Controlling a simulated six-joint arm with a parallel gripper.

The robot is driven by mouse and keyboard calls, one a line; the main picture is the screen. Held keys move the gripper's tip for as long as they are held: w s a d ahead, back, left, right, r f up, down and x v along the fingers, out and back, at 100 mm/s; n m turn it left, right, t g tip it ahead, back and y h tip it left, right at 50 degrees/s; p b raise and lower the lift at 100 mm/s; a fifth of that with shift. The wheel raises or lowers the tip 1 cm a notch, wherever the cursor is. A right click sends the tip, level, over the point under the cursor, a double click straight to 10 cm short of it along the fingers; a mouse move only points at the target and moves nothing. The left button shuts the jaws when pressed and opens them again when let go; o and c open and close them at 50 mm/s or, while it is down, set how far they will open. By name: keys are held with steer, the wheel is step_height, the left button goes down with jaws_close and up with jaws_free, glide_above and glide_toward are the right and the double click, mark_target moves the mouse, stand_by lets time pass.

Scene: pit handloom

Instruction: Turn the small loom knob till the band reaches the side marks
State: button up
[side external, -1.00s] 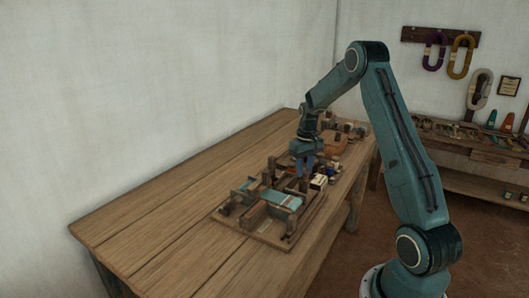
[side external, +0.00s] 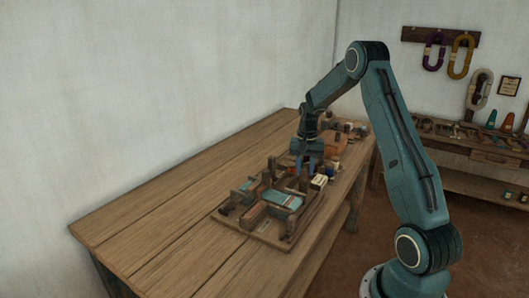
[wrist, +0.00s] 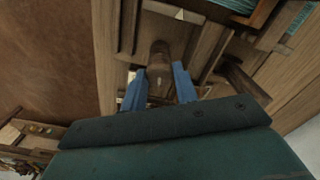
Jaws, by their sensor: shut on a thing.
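The small loom (side external: 262,232) stands on the wooden table. Its teal band (side external: 284,199) lies across the frame, and a corner of teal threads (wrist: 238,5) shows at the top of the wrist view. A pale triangular mark (wrist: 180,15) sits on the wood near that corner. My gripper (wrist: 160,84) points down at the loom's far end, its blue fingers on either side of a brown knob (wrist: 159,58) and shut on it. In the side view my gripper (side external: 309,172) hides the knob. I cannot tell how the band lies against the side marks.
Wooden posts and bars of the loom stand close around the fingers. Small items, including a pale block (side external: 319,181), sit beside the loom. The table (side external: 150,225) is bare on the left. A tool bench (side external: 470,140) stands behind at the right.

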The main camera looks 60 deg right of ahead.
mark_target(305, 170)
stand_by(0.3)
steer(key=o, duration=1)
steer(key=shift+c, duration=0.2)
steer(key=shift+r, duration=0.15)
step_height(305, 170, up, 14)
steer(key=shift+f, duration=0.25)
